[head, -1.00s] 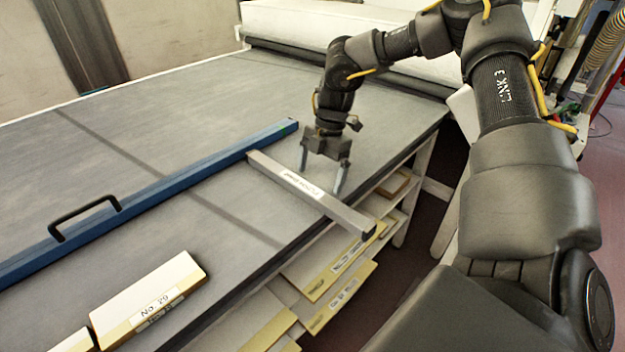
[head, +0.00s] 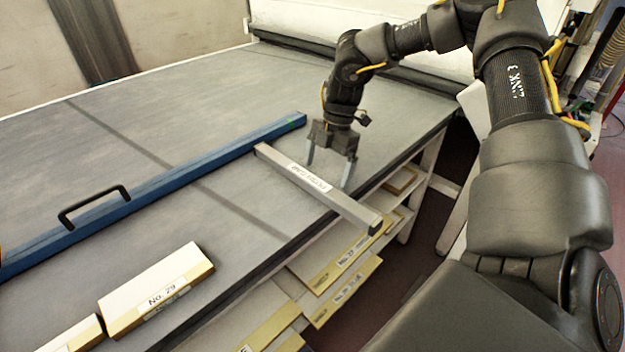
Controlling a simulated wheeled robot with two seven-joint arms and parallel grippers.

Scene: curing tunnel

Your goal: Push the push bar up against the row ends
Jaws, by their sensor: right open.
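A grey bar with a white label (head: 283,168), which I take to be the push bar, lies across the dark table top. Its far end is close to a long blue bar with a black handle (head: 225,157). Its near end overhangs the table edge. My right gripper (head: 329,171) is open and empty, pointing down just beyond the grey bar, on its right side. Its fingertips are close to the bar; I cannot tell whether they touch it. A pale block labelled No. 29 (head: 150,283) and another pale block (head: 75,338) form a row at the lower left. My left gripper is not in view.
Shelves below the table edge hold several labelled boards (head: 345,265). A white machine with a dark roller (head: 300,45) stands at the table's far end. The table top (head: 235,200) is clear between the No. 29 block and the grey bar.

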